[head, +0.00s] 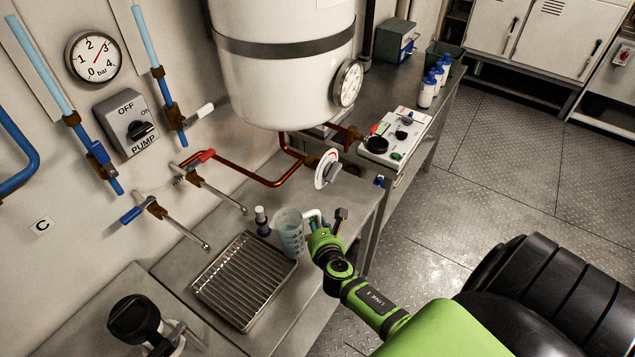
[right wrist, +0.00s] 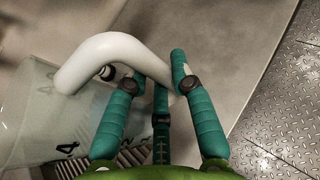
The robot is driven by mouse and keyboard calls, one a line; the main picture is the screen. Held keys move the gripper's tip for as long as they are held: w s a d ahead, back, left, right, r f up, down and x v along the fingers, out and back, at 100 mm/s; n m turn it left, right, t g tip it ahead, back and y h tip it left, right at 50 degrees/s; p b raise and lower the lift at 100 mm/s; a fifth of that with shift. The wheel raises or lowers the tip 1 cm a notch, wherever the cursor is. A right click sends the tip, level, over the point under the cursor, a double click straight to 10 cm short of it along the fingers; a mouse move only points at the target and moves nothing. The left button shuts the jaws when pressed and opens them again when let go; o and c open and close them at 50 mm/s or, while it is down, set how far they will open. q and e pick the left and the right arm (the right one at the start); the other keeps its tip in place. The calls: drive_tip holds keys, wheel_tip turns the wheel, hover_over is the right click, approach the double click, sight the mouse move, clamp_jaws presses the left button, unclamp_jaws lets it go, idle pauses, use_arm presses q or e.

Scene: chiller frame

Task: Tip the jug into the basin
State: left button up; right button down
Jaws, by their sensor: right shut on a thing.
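The jug (head: 289,235) is a translucent pale-blue measuring vessel with dark markings and a white handle. In the head view it looks roughly upright at the upper right corner of the basin, a metal tray with a slatted grate (head: 208,291). I cannot tell whether its bottom touches the bench. My right gripper (head: 318,226) comes from the right and is shut on the white handle. In the right wrist view the jug wall (right wrist: 35,115) is at left, and its handle (right wrist: 110,48) runs between the teal fingers (right wrist: 165,85). My left gripper is not in view.
A small dark bottle (head: 262,222) stands just behind the jug. Taps (head: 185,228) reach out over the basin's far side. A large white tank (head: 280,70) hangs behind. A black-topped device (head: 135,318) stands at lower left. Floor lies open to the right.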

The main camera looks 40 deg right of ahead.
sight(306, 218)
drive_tip(key=r, duration=0.1)
drive_tip(key=a+r+n+h, duration=0.1)
drive_tip(key=a+n, duration=0.1)
drive_tip(key=shift+w+a+r+h+p, duration=0.2)
drive_tip(key=shift+w+r+h+p, duration=0.1)
drive_tip(key=shift+r+p, duration=0.1)
drive_tip(key=r+n+h, duration=0.1)
drive_tip(key=n, duration=0.1)
drive_tip(key=n+t+h, duration=0.1)
drive_tip(key=n, duration=0.1)
drive_tip(key=shift+a+r, duration=0.35)
drive_tip(key=shift+r, duration=0.05)
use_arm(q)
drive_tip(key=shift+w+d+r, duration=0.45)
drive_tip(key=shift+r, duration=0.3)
use_arm(e)
drive_tip(key=shift+d+f, duration=0.1)
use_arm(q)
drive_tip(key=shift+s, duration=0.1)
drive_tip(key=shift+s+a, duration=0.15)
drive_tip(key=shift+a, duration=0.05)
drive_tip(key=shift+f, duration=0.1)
